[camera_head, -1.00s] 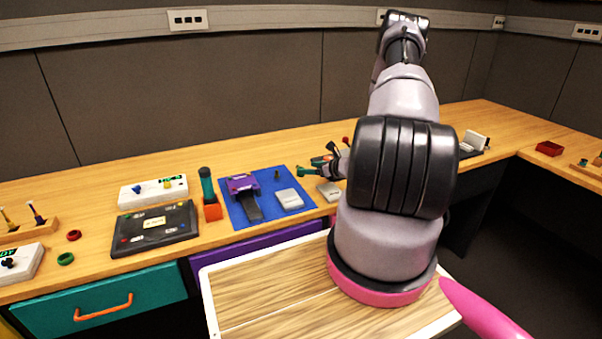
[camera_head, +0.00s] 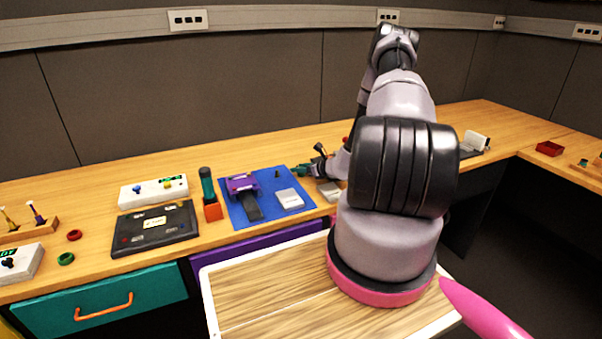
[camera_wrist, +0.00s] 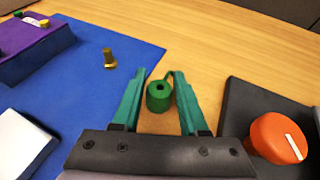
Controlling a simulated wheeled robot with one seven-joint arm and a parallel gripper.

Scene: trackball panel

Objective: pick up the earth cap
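The earth cap, a small green cylinder with a dark hole in its top (camera_wrist: 158,96), is on the wooden bench in the wrist view. A thin green strip shows beside its upper right. My gripper (camera_wrist: 158,80) has teal fingers, spread apart, one on each side of the cap. Narrow gaps show between the cap and both fingers. In the head view my gripper (camera_head: 302,171) is low over the bench, right of the blue mat, and I cannot make out the cap there.
A blue mat (camera_wrist: 103,88) lies left of the gripper, with a brass bolt (camera_wrist: 109,59), a purple device (camera_wrist: 30,50) and a white block (camera_wrist: 22,148) on it. A dark panel with an orange knob (camera_wrist: 277,138) stands close to the right. Bare bench (camera_wrist: 225,50) lies beyond.

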